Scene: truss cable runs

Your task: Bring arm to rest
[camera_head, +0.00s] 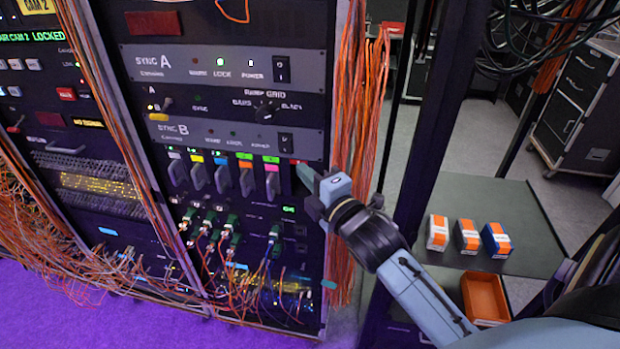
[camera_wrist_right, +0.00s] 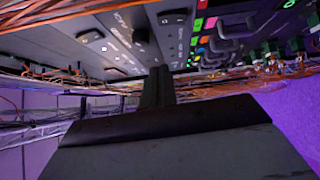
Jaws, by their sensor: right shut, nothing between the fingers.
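My right arm comes in from the lower right in the head view. Its right gripper (camera_head: 308,178) is in front of the right edge of the equipment rack (camera_head: 228,90), beside the coloured-tab levers (camera_head: 222,178). The fingers are together with nothing between them. The right wrist view shows the dark closed fingers (camera_wrist_right: 157,88) pointing at the rack face. I cannot tell whether the fingertips touch the panel. My left gripper is not in view.
Orange cable bundles (camera_head: 358,90) hang down the rack's right edge, close to my right wrist. A dark post (camera_head: 428,130) stands right of them. Open floor lies behind.

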